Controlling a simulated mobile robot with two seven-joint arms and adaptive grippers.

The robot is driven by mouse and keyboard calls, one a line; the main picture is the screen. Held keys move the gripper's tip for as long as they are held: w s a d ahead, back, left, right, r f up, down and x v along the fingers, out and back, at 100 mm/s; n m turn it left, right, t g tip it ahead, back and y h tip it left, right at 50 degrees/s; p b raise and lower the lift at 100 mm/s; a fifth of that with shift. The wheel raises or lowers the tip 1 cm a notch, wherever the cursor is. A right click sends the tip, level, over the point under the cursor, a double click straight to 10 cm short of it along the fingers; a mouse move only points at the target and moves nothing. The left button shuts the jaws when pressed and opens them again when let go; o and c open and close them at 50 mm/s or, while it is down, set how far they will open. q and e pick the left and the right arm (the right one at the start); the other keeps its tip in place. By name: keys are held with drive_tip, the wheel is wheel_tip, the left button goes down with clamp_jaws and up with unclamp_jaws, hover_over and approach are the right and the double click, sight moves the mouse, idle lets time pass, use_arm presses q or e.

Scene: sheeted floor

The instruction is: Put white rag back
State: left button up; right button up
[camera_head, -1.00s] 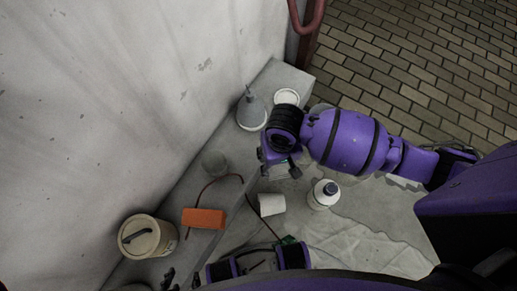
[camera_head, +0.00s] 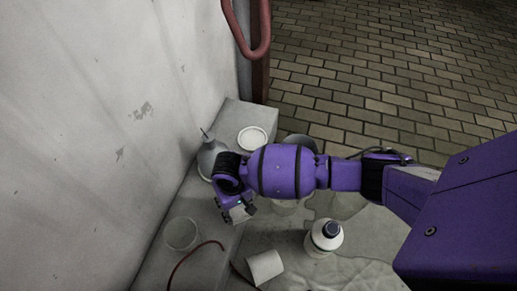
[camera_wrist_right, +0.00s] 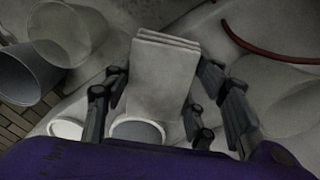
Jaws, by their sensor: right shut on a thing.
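The white rag (camera_wrist_right: 165,78) is a folded, layered pale cloth between the fingers of my right gripper (camera_wrist_right: 160,98) in the right wrist view. The gripper is shut on it. In the head view my right gripper (camera_head: 236,205) points down over the grey ledge, and a small pale part of the rag (camera_head: 240,214) shows below it. Whether the rag touches the surface cannot be told. My left gripper is not in view.
A grey funnel-topped can (camera_head: 210,157) and a round white lid (camera_head: 252,138) stand behind my right gripper. A wall (camera_head: 100,120) borders the left.

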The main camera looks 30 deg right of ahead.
drive_tip(key=w+f+b, duration=0.1)
drive_tip(key=w+f, duration=0.1)
drive_tip(key=w+d+f+b, duration=0.1)
drive_tip(key=w+f+b, duration=0.1)
drive_tip(key=w+f, duration=0.1)
drive_tip(key=shift+w+f, duration=0.1)
drive_tip(key=shift+w, duration=0.05)
drive_tip(key=shift+w+d+f+b, duration=0.1)
drive_tip(key=shift+w+f+b, duration=0.15)
drive_tip(key=shift+w+b, duration=0.15)
drive_tip(key=f+b, duration=0.2)
drive_tip(key=f, duration=0.1)
drive_tip(key=shift+w+f, duration=0.2)
drive_tip(key=shift+f, duration=0.05)
drive_tip(key=shift+d+f, duration=0.1)
drive_tip(key=shift+f, duration=0.05)
drive_tip(key=o, duration=1)
drive_tip(key=shift+f, duration=0.1)
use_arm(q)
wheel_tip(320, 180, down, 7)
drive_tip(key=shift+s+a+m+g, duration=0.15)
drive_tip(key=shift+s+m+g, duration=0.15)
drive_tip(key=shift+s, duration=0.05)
use_arm(e)
drive_tip(key=shift+o, duration=0.5)
drive_tip(key=shift+s, duration=0.1)
